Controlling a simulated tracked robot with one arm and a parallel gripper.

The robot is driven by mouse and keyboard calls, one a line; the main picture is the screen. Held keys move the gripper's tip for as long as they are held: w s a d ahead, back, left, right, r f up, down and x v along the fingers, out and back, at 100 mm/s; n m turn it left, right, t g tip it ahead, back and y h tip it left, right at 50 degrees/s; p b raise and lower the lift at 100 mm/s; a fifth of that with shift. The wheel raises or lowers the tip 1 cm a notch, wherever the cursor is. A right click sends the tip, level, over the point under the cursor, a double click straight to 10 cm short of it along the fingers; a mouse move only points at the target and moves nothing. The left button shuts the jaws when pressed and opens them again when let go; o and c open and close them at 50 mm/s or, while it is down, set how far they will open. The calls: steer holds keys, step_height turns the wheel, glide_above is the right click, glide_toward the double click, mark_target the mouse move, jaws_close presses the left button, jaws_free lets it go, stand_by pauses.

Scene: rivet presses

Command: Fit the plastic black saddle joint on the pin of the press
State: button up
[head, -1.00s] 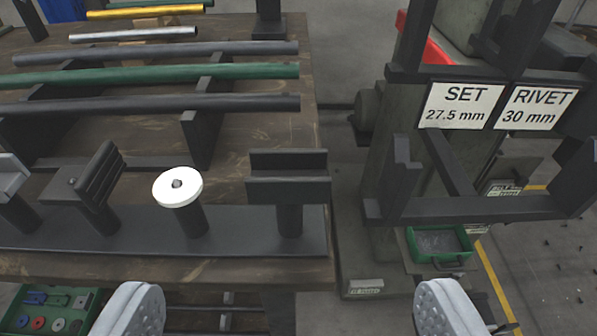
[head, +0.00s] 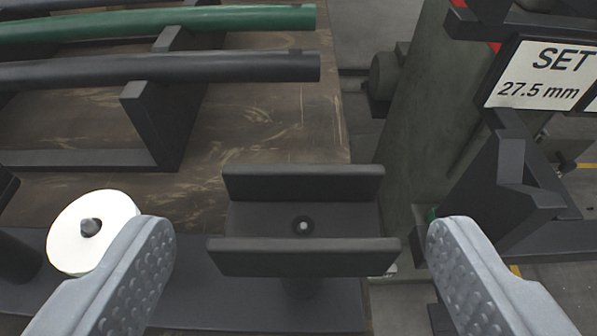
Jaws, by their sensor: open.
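The black saddle joint (head: 303,257), a channel-shaped block with two raised walls and a small pin or hole in its floor, sits on a post on the dark rack at the table's right end. My gripper (head: 300,245) is open and empty, with one grey finger to the left of the saddle and one to the right, both apart from it in the picture. The press (head: 415,130) stands to the right, with a "SET 27.5 mm" sign (head: 545,75). I cannot make out the press's pin.
A white round joint (head: 92,232) stands left of the saddle, partly behind my left finger. Green (head: 160,22) and dark (head: 160,69) tubes lie on supports on the wooden table (head: 265,115). A dark bracket (head: 510,180) juts from the press near my right finger.

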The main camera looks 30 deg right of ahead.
steer(key=shift+w+d+f, duration=0.1)
steer(key=shift+w+d, duration=0.05)
steer(key=shift+w, duration=0.05)
steer(key=c, duration=1)
steer(key=shift+c, duration=0.2)
steer(key=shift+r, duration=0.2)
steer(key=shift+r+p, duration=0.35)
steer(key=shift+r, duration=0.2)
step_height(320, 180, up, 3)
steer(key=shift+f+p, duration=0.15)
steer(key=shift+p, duration=0.45)
steer(key=s+a+b, duration=0.1)
steer(key=s+a, duration=0.7)
steer(key=s, duration=0.5)
steer(key=shift+s+a+r, duration=0.2)
steer(key=shift+s+r, duration=0.15)
steer(key=shift+r, duration=0.1)
